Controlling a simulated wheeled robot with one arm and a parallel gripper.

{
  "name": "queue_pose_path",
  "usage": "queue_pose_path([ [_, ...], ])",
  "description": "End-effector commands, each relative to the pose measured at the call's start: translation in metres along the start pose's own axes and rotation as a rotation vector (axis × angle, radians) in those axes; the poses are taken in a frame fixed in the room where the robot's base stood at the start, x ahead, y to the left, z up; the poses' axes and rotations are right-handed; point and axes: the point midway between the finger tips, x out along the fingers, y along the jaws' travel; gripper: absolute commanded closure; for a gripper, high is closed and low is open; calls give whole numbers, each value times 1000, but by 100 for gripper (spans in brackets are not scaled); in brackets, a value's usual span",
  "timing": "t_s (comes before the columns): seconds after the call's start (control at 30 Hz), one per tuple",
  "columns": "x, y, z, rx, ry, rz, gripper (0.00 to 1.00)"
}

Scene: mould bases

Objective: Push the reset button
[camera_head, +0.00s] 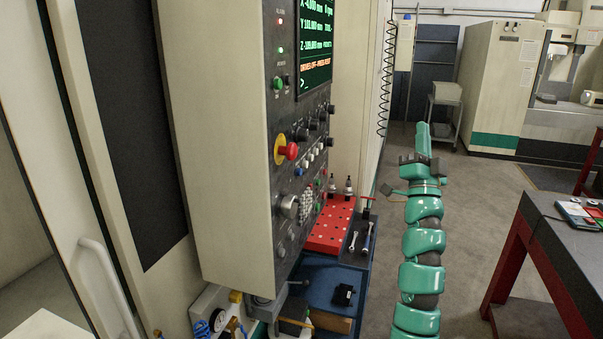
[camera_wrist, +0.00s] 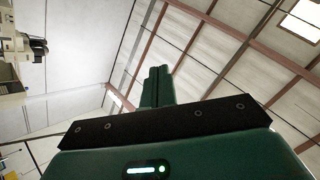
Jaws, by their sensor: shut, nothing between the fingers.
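The control panel (camera_head: 266,160) of a machine stands at the left centre in the head view. Its screen (camera_head: 315,40) has an orange line that seems to read "drives off – press reset". A green button (camera_head: 277,83) and a dark one (camera_head: 287,80) sit left of the screen's lower part. A red mushroom button (camera_head: 288,151) on a yellow ring is lower down. Labels are too small to show which is reset. My gripper (camera_head: 423,126) points upward, right of the panel and well apart from it. Its fingers (camera_wrist: 157,72) are together and empty in the wrist view, against the ceiling.
A red perforated tray (camera_head: 328,232) and tools lie on a blue cart (camera_head: 322,285) below the panel. A dark-topped table (camera_head: 570,240) with red legs is at the right. Grey floor (camera_head: 480,190) is clear between. A coiled cable (camera_head: 386,75) hangs behind the panel.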

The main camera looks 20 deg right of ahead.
Motion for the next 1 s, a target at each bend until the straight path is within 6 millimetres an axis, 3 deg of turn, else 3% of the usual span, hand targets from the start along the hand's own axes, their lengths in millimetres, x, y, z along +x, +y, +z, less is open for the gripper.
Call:
queue_pose_path([
  [0.17, -4, -6, 64, 85, -266, 8, 100],
  [0.3, -22, -12, 116, 142, -484, 15, 100],
  [0.5, -56, -18, 173, 196, -747, 31, 100],
  [0.7, -78, -20, 199, 213, -883, 49, 100],
  [1.0, -82, -19, 203, 222, -905, 57, 100],
])
